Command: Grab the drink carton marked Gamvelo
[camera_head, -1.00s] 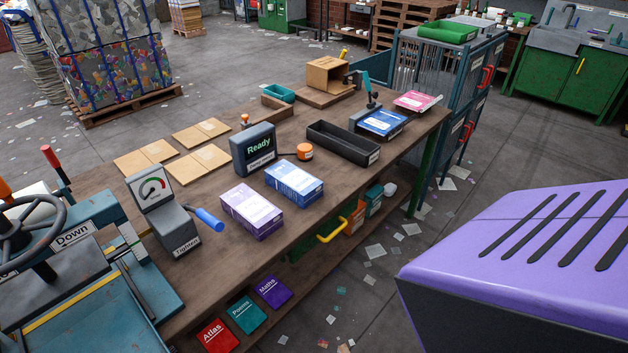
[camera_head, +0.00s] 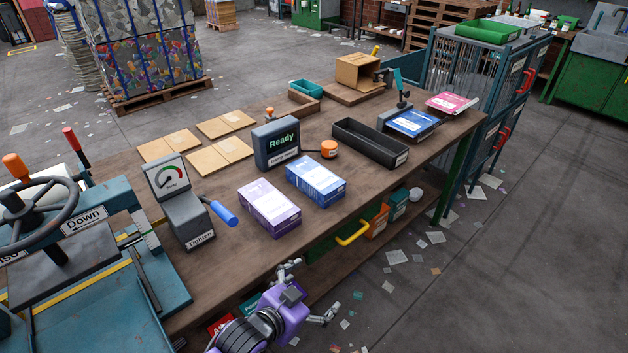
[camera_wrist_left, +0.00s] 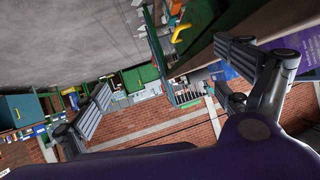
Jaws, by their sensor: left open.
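Two drink cartons lie side by side on the wooden workbench. One is purple and white (camera_head: 269,207) and the other is blue and white (camera_head: 316,181). Their print is too small to read, so I cannot tell which is marked Gamvelo. My left gripper (camera_head: 310,292) is open and empty beside the bench's front edge, nearer to me than the purple carton and apart from it. In the left wrist view its two spread fingers (camera_wrist_left: 165,70) have nothing between them. My right gripper is not in view.
The workbench (camera_head: 370,185) also bears a "Ready" box (camera_head: 276,145), an orange button (camera_head: 329,148), a black tray (camera_head: 370,143) and a gauge unit with a blue handle (camera_head: 224,213). A wheel press (camera_head: 85,262) stands at left. The lower shelf holds goods.

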